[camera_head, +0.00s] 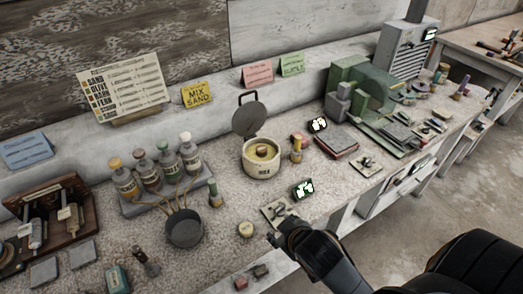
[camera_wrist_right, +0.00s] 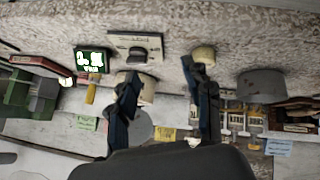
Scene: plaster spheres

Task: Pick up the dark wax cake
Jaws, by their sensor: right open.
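I cannot tell surely which is the dark wax cake. A pale round cake (camera_head: 246,230) sits farther back; it also shows in the right wrist view (camera_wrist_right: 203,55). My right gripper (camera_head: 276,236) is above the bench front, near a card (camera_head: 270,209) bearing a small dark piece (camera_wrist_right: 137,53). In the right wrist view its fingers (camera_wrist_right: 166,90) are apart with nothing held between them. My left gripper is out of view.
A cream wax pot (camera_head: 262,168) with a raised lid stands behind. A grey pan (camera_head: 185,230), a bottle rack (camera_head: 160,195) and a small lit display (camera_head: 303,188) stand around it. Green machinery (camera_head: 355,95) fills the back right. Bare bench lies around the pale cake.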

